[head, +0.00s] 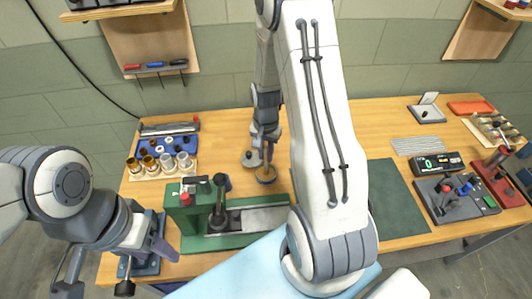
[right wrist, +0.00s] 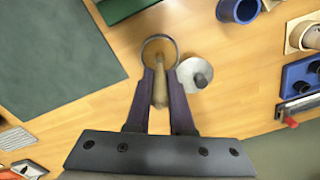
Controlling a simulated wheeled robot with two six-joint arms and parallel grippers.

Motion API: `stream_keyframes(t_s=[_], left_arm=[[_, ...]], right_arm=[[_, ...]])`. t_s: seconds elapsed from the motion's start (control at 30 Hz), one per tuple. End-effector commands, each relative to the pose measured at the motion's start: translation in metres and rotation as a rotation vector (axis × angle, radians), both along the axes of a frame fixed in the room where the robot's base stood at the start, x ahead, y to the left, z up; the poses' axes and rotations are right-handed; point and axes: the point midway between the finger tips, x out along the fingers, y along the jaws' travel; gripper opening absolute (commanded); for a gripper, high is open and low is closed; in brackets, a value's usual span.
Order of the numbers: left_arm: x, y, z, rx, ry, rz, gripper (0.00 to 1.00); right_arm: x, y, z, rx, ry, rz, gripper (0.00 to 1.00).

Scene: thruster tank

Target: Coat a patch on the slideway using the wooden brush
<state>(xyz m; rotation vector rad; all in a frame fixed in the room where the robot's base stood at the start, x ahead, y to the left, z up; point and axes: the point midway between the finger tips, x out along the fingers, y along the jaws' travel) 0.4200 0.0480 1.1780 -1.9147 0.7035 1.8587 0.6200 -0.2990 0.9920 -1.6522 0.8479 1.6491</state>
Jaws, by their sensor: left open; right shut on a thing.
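The wooden brush (right wrist: 160,88) has a pale handle and stands between the fingers of my right gripper (right wrist: 160,80), which is shut on it. The brush's lower end is over or in a round pot (right wrist: 144,50) with amber contents; the bristles are hidden. In the head view my right gripper (head: 265,140) points down above the same pot (head: 266,181). The slideway (head: 265,219) is a grey metal strip on a green machine (head: 190,222), in front of the pot and partly behind my right arm. My left gripper (head: 165,244) is open and empty beside the machine's left end.
A grey lid with a knob (right wrist: 197,74) lies beside the pot. A blue tray (head: 168,148) and several cups (head: 165,163) stand at the back left. A dark green mat (head: 392,205) lies on the right, with control boxes (head: 455,200) beyond it. A blue clamp (head: 148,268) stands at the front left.

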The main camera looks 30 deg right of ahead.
Motion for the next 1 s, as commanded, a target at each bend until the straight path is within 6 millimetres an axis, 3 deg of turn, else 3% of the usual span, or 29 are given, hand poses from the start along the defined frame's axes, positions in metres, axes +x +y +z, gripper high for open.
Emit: stream_keyframes(t_s=[0.37, 1.0], left_arm=[[0.000, 0.000, 0.002, 0.000, 0.000, 0.000, 0.58], [0.000, 0.000, 0.045, 0.000, 0.000, 0.000, 0.58]], right_arm=[[-0.001, 0.000, 0.001, 0.000, 0.003, 0.000, 0.00], [0.000, 0.000, 0.052, 0.000, 0.000, 0.000, 0.00]])
